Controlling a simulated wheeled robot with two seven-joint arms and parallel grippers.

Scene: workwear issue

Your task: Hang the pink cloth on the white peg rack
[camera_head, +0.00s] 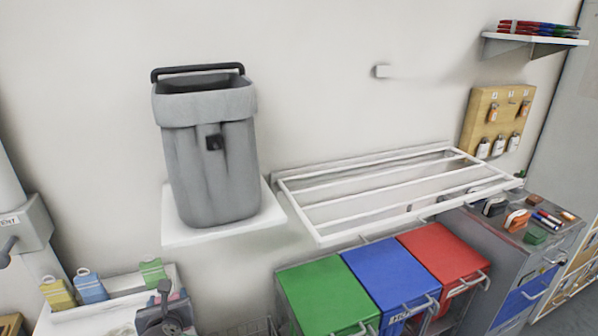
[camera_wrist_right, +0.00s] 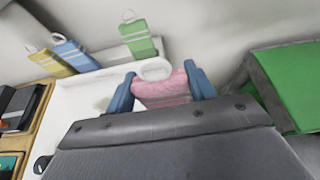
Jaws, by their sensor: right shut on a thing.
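The pink cloth (camera_wrist_right: 163,92) has a white loop at its top and sits between the two blue fingers of my right gripper (camera_wrist_right: 161,86), which is shut on it. In the head view my right gripper (camera_head: 172,300) is low on the left, with only a sliver of pink showing. A white rack (camera_head: 72,321) stands there, with yellow (camera_head: 57,294), blue (camera_head: 90,287) and green (camera_head: 152,271) looped cloths along its back. The held cloth is in front of this row, near the green one. I cannot make out the pegs. My left gripper is not in view.
A grey bin (camera_head: 213,165) stands on a white wall shelf above. A slatted white wall rack (camera_head: 370,207) is to the right, over green (camera_head: 325,297), blue (camera_head: 390,278) and red (camera_head: 442,252) lidded bins. Dark items (camera_wrist_right: 15,105) lie left of the white rack.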

